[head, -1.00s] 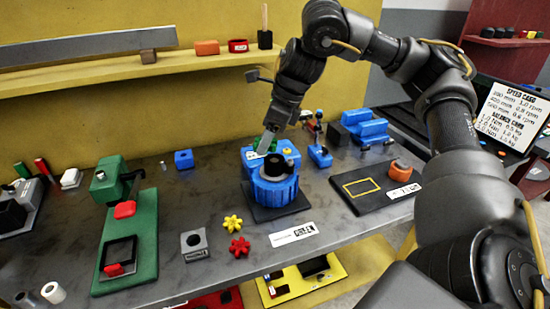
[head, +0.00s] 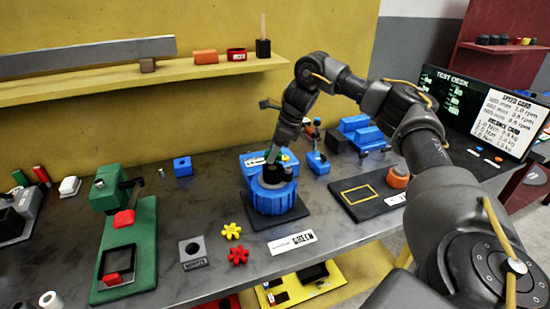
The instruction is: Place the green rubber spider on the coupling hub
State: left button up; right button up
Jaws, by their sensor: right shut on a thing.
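My right gripper (head: 272,158) reaches down from the upper right over the blue positioner (head: 272,198). It is shut, with a little green showing at its fingertips; I take this to be the green rubber spider (head: 268,156), mostly hidden by the fingers. The dark coupling hub (head: 272,176) sits on top of the positioner, just below the fingertips. I cannot tell whether the spider touches the hub. My left gripper is not in view.
A yellow spider (head: 232,231) and a red spider (head: 238,256) lie left of the positioner, near a grey block (head: 193,252). A blue control box (head: 254,162) stands close behind. A green press (head: 128,245) is at left, a dark mat (head: 372,208) at right.

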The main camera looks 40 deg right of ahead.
notch_tip(320, 180, down, 2)
jog(key=shift+d+f+p, duration=0.1)
jog(key=shift+f+p, duration=0.1)
jog(key=shift+p, duration=0.5)
jog(key=shift+w+d+f, duration=0.1)
jog(key=shift+f, duration=0.4)
jog(key=o, duration=1)
